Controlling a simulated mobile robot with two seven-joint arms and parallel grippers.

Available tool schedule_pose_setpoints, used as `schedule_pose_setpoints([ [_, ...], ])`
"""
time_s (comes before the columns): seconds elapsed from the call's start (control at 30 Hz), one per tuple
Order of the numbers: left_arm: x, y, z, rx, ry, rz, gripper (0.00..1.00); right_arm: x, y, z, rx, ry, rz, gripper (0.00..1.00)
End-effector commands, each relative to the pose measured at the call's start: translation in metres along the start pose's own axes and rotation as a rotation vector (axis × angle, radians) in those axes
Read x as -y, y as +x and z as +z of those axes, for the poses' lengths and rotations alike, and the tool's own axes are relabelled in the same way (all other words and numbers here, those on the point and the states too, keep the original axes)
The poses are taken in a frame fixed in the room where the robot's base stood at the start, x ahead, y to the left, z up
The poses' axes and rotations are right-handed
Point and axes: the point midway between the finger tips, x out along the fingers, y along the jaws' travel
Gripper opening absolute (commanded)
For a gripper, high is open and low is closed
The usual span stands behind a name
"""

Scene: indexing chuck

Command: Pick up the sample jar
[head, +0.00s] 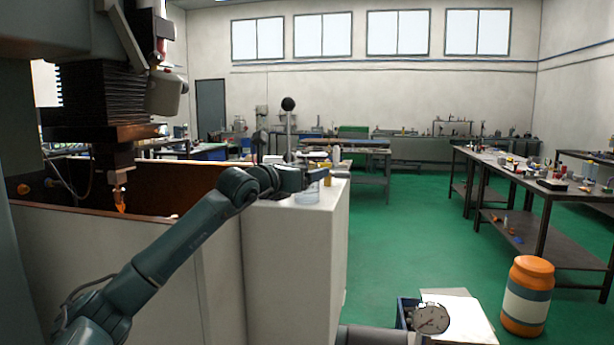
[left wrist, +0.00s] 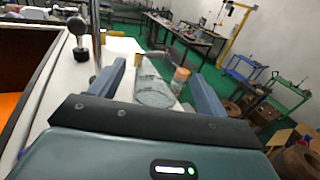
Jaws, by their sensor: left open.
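A clear, see-through jar (head: 307,194), which looks like the sample jar, stands on the white top of a cabinet near its front edge. My left gripper (head: 318,176) is just above and behind it in the head view. In the left wrist view the clear jar (left wrist: 153,90) shows between the two blue-grey fingers of the open left gripper (left wrist: 157,70). The fingers have a gap on both sides of it. I cannot tell how deep it sits between them.
The white cabinet (head: 300,260) adjoins an open machine enclosure. An orange-capped container (left wrist: 182,75) stands close behind the jar, and a black-knobbed lever (left wrist: 78,40) rises at left.

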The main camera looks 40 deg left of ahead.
Motion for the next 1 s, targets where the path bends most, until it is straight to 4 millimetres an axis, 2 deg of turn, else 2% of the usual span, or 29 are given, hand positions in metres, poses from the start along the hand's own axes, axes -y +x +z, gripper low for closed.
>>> schedule_pose_setpoints([
  [0.13,0.0004,0.0148,0.0016,-0.001,-0.003,-0.002,0.76,-0.0027,-0.0024,0.0039,0.030,0.017,0.015,0.36],
  [0.4,0.0001,0.0162,-0.0011,-0.001,0.000,-0.001,0.74,-0.0069,0.0004,0.0039,0.028,0.016,0.024,0.36],
  [1.0,0.0000,0.0158,-0.0004,0.000,0.000,-0.001,0.26,-0.0034,0.0006,0.0009,0.022,0.015,0.016,0.36],
])
